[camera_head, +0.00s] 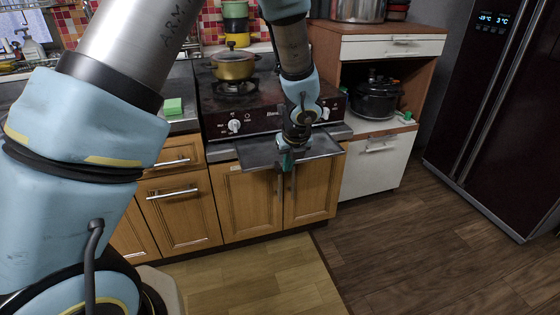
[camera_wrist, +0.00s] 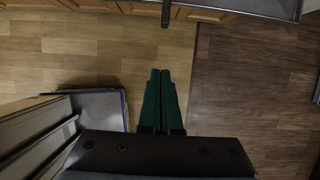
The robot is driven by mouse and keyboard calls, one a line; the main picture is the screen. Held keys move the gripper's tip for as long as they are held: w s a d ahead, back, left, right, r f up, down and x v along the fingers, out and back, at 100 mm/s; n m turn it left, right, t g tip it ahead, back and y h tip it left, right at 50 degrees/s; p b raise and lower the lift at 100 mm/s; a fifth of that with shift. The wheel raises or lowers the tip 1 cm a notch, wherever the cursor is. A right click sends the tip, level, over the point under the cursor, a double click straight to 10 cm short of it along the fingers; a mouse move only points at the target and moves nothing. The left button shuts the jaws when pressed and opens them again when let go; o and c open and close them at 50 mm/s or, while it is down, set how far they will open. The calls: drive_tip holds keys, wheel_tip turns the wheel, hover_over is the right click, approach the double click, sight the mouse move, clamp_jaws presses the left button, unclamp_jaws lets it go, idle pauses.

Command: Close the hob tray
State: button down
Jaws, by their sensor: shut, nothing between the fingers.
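The hob tray (camera_head: 255,155) is a flat dark grey tray sticking out from under the hob (camera_head: 262,118), above wooden cabinet doors. Its edge also shows at the top right of the wrist view (camera_wrist: 268,7). My gripper (camera_head: 287,162) is at the tray's front edge in the head view and hides part of it. In the wrist view its green fingers (camera_wrist: 160,75) are together with nothing between them. I cannot tell whether the gripper touches the tray.
A brass-coloured pot (camera_head: 233,66) stands on the hob. A green sponge (camera_head: 173,106) lies on the counter to the left. A white cabinet (camera_head: 375,165) with a dark pot (camera_head: 376,97) stands to the right, then a dark fridge (camera_head: 505,110). The wooden floor (camera_head: 400,250) in front is clear.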

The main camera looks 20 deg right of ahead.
drive_tip(key=w+f+p, duration=0.2)
drive_tip(key=w+f, duration=0.4)
drive_tip(key=shift+w+d+f, duration=0.2)
drive_tip(key=shift+d+f, duration=0.05)
drive_tip(key=shift+d, duration=0.2)
